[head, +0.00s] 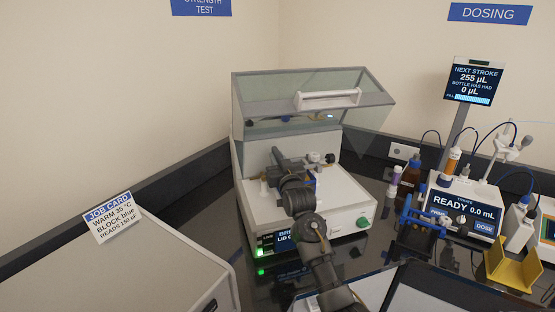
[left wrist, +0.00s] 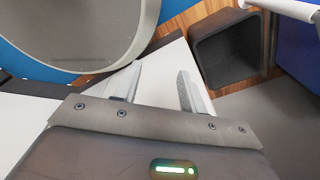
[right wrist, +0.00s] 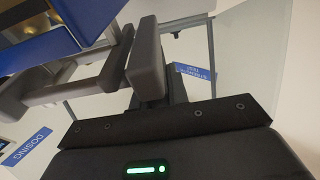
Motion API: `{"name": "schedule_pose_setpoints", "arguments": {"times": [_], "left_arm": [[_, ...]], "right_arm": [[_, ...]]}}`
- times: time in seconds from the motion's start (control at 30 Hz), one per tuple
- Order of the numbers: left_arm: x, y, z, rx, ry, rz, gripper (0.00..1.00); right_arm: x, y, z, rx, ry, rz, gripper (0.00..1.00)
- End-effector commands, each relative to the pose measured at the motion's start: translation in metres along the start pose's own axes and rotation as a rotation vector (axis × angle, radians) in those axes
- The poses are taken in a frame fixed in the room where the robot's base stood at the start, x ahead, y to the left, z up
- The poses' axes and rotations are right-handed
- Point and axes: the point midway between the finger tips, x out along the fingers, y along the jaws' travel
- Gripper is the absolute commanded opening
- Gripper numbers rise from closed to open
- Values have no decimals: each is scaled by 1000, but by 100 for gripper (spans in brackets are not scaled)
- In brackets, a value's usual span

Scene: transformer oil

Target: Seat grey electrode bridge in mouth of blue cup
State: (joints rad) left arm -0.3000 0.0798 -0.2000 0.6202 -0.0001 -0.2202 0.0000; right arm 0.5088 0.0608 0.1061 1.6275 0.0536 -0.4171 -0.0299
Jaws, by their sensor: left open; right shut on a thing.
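My right gripper (right wrist: 135,62) is shut on the grey electrode bridge (right wrist: 58,93), whose bar shows to the left of the fingers in the right wrist view. The blue cup (right wrist: 75,45) is close beside the bridge at the upper left of that view. In the head view, my right gripper (head: 277,157) is over the tester's deck, and the blue cup (head: 311,180) shows only in part behind my arm. I cannot tell whether the bridge touches the cup's mouth. My left gripper (left wrist: 157,88) is open and empty, away from the cup.
The tester (head: 345,222) has its clear lid (head: 350,88) raised above my right gripper. The dosing unit (head: 462,205), an amber bottle (head: 411,172) and a yellow holder (head: 513,265) stand at the right. A dark open bin (left wrist: 228,50) shows near my left gripper.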

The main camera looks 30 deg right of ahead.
Motion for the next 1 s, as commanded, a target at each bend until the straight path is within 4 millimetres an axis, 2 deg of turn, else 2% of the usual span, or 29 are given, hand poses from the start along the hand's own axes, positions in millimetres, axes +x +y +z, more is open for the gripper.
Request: {"name": "schedule_pose_setpoints", "arguments": {"times": [1.0], "left_arm": [[13,0,1,0,0,0,42]], "right_arm": [[-3,0,20,-1,6,0,0]]}}
